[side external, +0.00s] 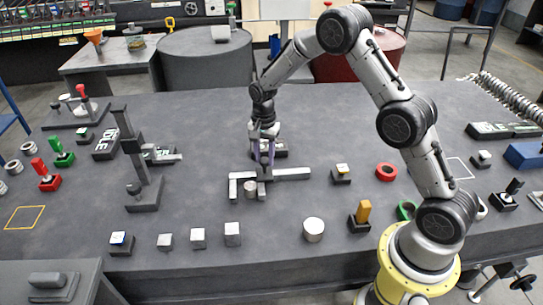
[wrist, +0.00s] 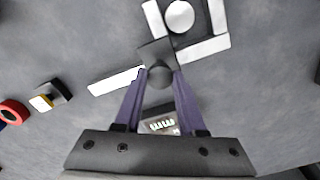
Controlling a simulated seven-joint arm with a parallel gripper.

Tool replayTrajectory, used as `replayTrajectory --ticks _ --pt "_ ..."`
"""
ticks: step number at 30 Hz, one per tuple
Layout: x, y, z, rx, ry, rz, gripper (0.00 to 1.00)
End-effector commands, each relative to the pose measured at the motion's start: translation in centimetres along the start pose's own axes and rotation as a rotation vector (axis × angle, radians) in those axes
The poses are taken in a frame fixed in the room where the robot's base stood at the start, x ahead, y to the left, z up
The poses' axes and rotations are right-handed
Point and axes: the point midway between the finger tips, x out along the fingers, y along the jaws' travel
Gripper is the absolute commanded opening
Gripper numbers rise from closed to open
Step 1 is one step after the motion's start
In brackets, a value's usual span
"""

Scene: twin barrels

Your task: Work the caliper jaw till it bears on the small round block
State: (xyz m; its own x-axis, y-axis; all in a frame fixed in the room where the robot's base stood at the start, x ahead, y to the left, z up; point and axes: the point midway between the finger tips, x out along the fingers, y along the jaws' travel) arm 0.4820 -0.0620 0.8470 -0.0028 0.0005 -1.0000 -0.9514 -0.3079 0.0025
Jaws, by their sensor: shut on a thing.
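The caliper lies on the grey bench with its pale beam (side external: 292,174) running left to right. Its fixed jaw (side external: 233,189) is at the left end in the side view and at the right in the wrist view (wrist: 218,16). The small round block (side external: 250,189) stands between the jaws and shows in the wrist view (wrist: 180,16). The sliding jaw (wrist: 153,18) is close beside the block; I cannot tell if they touch. A wider gap separates block and fixed jaw. My gripper (wrist: 160,76) points down, shut on the slider's dark round knob (wrist: 160,74).
A display box (wrist: 160,124) sits just behind the caliper. A white cylinder (side external: 313,229) and several grey blocks (side external: 198,238) stand along the front. A dark upright stand (side external: 143,190) is to the left. A small switch box (side external: 341,174) and a red ring (side external: 386,172) are to the right.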

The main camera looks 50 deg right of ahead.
Motion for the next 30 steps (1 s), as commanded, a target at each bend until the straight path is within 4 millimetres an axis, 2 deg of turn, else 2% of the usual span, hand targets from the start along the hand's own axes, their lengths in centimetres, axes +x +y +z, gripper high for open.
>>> replayTrajectory --ticks 1,4,14,15,19,20,30 --pt "0.0 -0.9 0.4 -0.003 0.002 -0.005 0.0" --pt "-0.1 -2.0 0.9 -0.002 0.003 -0.006 0.0" --pt "-0.1 -2.4 1.2 0.001 0.002 -0.007 0.0" --pt "-0.1 -2.4 1.2 0.001 0.002 -0.008 0.43" --pt "-0.1 -2.4 1.2 0.0 0.002 -0.007 0.66" --pt "-0.1 -2.4 1.2 0.0 0.002 -0.007 0.69" --pt "-0.3 -2.3 1.1 0.0 0.002 -0.004 0.69"
